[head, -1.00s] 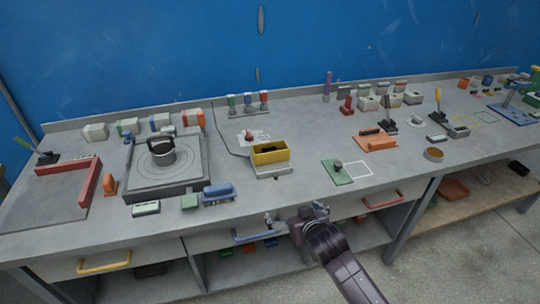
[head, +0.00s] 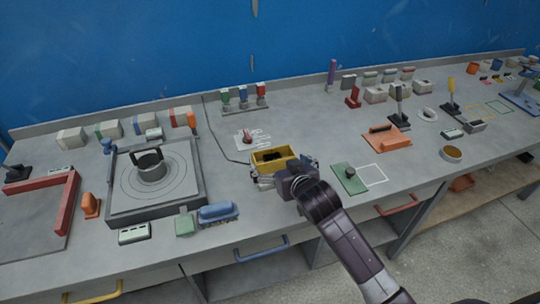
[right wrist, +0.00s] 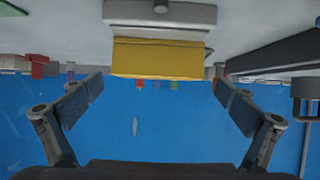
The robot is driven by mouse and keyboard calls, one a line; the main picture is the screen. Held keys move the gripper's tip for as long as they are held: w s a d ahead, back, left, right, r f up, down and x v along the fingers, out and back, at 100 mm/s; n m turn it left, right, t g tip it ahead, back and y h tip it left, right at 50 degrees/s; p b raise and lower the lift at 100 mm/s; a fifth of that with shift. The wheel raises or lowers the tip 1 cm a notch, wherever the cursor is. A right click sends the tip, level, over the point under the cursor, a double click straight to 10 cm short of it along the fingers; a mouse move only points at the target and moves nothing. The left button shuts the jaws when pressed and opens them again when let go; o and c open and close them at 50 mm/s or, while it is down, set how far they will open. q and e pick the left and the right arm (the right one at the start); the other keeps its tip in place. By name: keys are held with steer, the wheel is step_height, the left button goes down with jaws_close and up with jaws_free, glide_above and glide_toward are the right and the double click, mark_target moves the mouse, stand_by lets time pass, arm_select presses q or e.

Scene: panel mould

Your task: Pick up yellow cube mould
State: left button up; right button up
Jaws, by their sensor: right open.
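The yellow cube mould (head: 266,154) is an open-topped box with a dark inside, resting on a small grey stand on the bench; my gripper partly covers it in the head view. In the right wrist view, which is upside down, the yellow mould (right wrist: 158,58) is centred ahead, with its grey stand (right wrist: 160,14) above it in the picture. My right gripper (head: 284,172) is at the mould's front side. In the wrist view its open fingers (right wrist: 158,90) are spread to either side of the mould, with nothing held. My left gripper is not in view.
A turntable (head: 178,194) with a dark ring-shaped piece is left of the mould. A blue brush (head: 217,212) lies nearer the front edge. A green plate (head: 348,178) is to the right, and an orange float (head: 387,138) farther right.

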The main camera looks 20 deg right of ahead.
mark_target(271, 154)
steer(key=shift+w, duration=0.3)
steer(key=shift+w+f+p, duration=0.2)
steer(key=shift+w+p, duration=0.1)
steer(key=shift+w, duration=0.05)
steer(key=x, duration=0.4)
steer(key=shift+d+p, duration=0.15)
steer(key=shift+p, duration=0.25)
steer(key=shift+w+f, duration=0.2)
steer(key=shift+w, duration=0.05)
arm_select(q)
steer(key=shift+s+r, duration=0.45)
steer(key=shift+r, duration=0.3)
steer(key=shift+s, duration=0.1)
arm_select(e)
steer(key=c, duration=0.8)
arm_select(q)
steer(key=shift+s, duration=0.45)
arm_select(e)
steer(key=shift+r, duration=0.1)
steer(key=c, duration=0.4)
